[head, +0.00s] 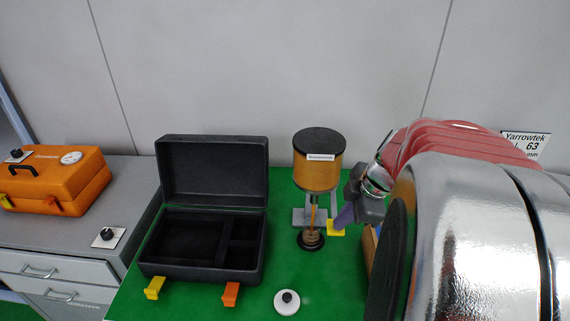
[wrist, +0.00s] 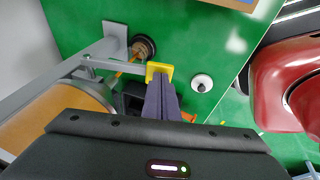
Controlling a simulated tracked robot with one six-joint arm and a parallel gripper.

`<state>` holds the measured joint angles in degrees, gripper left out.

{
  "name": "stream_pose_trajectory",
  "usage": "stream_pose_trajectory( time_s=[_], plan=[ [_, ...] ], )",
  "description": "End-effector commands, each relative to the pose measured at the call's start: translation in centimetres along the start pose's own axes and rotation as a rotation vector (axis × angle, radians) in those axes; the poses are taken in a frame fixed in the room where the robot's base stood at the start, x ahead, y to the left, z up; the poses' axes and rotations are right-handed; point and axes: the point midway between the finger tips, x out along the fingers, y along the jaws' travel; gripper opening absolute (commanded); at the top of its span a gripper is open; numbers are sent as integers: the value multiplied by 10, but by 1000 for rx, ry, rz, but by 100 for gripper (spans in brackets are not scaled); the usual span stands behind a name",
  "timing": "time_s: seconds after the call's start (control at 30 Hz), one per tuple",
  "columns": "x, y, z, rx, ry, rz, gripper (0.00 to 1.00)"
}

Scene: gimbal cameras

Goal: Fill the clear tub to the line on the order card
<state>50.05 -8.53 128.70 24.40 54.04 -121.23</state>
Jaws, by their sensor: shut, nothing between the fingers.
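The dispenser (head: 317,172) has a black lid and amber contents, and stands on the green bench. An amber stream (head: 313,212) runs from its spout into the small clear tub (head: 311,238), which holds some brownish-amber content; its exact level is too small to read. The tub also shows in the wrist view (wrist: 144,48). My gripper (head: 341,219) is shut and empty, its purple fingers at the yellow lever tab (head: 336,229). In the wrist view the fingertips (wrist: 160,82) overlap the tab (wrist: 160,69) and appear to touch it. A white card (head: 526,146) reads "Yarrowtek 63 mm".
An open black case (head: 212,275) with orange and yellow latches stands left of the dispenser. An orange case (head: 52,180) lies on the grey cabinet at left. My arm hides the right side of the bench.

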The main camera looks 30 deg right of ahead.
Motion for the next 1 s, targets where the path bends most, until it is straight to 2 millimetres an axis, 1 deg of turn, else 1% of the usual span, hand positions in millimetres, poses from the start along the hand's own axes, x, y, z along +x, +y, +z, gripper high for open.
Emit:
stream_pose_trajectory(
  time_s=[0.17, 0.27, 0.7, 0.83, 1.0],
  plan=[
    [-18, 2, -7, -3, -1, 2, 0],
    [-32, 3, -12, -5, -1, 3, 0],
    [-108, 4, -12, -1, -2, 3, 0],
    [-124, 4, -12, -2, 0, 1, 0],
    [-132, 4, -13, -3, 1, -1, 0]
  ],
)
